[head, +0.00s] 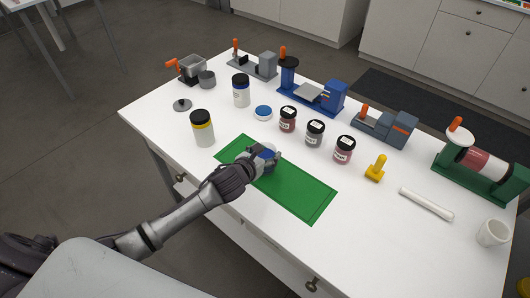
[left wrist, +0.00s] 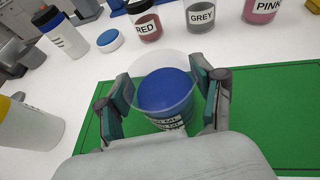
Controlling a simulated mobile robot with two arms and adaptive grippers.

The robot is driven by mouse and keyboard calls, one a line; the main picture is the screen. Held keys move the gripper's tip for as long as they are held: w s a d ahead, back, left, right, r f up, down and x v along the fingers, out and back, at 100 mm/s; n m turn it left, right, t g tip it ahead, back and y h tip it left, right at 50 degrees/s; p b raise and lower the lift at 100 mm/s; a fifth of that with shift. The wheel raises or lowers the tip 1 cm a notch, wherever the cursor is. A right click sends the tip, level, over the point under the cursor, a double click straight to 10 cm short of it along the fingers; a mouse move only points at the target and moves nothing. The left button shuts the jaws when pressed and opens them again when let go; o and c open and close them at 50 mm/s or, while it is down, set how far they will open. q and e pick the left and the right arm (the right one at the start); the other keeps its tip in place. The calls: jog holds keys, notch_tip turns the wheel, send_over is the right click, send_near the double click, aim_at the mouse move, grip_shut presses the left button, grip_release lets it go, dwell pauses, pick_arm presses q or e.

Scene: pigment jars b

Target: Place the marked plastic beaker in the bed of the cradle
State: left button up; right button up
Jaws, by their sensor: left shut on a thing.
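The marked plastic beaker (left wrist: 166,93) is clear, with blue contents and a dark printed band low on its side. My left gripper (head: 268,156) is shut on it, a finger on each side, over the green mat (head: 300,193); in the left wrist view the gripper (left wrist: 163,95) shows below the rim. The beaker looks upright; whether it touches the mat I cannot tell. A green stand (head: 511,187) at the right carries a lying jar with pink contents. Which fixture is the cradle I cannot tell for certain. My right gripper is not in view.
Red (head: 288,120), grey (head: 315,134) and pink (head: 344,150) jars stand beyond the mat. Behind them are a blue fixture (head: 325,97) and a grey-blue one (head: 385,128). A yellow-banded jar (head: 203,130) stands left of the mat. A white rod (head: 426,204) lies at the right.

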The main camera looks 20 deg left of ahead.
pick_arm(q)
jog(key=o, duration=1.3)
